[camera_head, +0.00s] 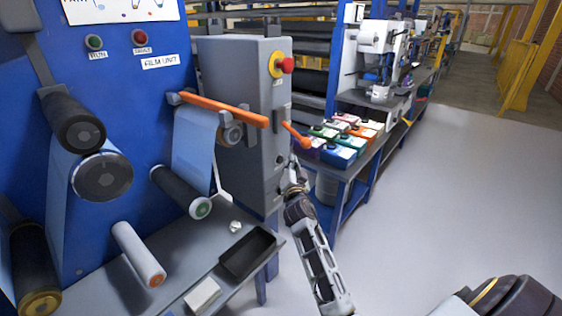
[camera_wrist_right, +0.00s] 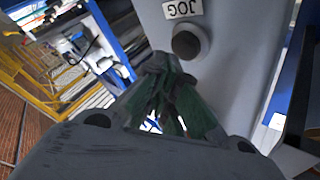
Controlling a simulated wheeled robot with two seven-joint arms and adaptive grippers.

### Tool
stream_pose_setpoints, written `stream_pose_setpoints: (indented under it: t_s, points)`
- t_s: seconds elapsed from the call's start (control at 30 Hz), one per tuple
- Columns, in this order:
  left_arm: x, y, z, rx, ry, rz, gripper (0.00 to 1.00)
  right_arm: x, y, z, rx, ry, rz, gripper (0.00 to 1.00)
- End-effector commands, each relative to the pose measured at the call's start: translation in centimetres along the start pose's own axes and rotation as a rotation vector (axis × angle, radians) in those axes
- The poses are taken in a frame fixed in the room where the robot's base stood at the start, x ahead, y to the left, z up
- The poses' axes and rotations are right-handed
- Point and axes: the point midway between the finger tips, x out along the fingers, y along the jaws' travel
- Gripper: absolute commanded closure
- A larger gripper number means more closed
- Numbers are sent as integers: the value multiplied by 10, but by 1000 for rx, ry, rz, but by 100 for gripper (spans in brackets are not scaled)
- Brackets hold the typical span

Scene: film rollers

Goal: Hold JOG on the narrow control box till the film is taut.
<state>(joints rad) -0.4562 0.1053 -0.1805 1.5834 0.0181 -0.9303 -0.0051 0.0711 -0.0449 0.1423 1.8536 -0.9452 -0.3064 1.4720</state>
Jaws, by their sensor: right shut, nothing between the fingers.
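The narrow control box (camera_head: 237,110) is a tall grey cabinet beside the blue film unit. In the right wrist view, its JOG label (camera_wrist_right: 182,9) sits above a round dark button (camera_wrist_right: 188,42). My right gripper (camera_head: 293,168) is at the box's right-hand face; in the wrist view its green-padded fingers (camera_wrist_right: 162,66) are closed and empty, tips just below the button. I cannot tell whether they touch it. Light blue film (camera_head: 194,145) hangs in a sheet near the orange bar, and more film (camera_head: 62,205) runs at the left rollers. My left gripper is out of view.
A red stop knob on yellow (camera_head: 280,65) is high on the box, and an orange lever (camera_head: 296,135) sticks out above my right gripper. A black tray (camera_head: 248,253) lies on the grey bench below. Colored boxes (camera_head: 340,145) stand on a table behind. Floor at right is clear.

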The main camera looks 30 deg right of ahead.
Motion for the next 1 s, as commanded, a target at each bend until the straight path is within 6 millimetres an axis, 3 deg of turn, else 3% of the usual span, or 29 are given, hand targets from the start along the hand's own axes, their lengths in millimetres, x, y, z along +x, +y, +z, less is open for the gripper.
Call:
stream_pose_setpoints:
  t_s: [1.0]
  points:
    - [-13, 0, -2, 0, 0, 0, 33, -35, 25, -25, 0, 0, 0, 100]
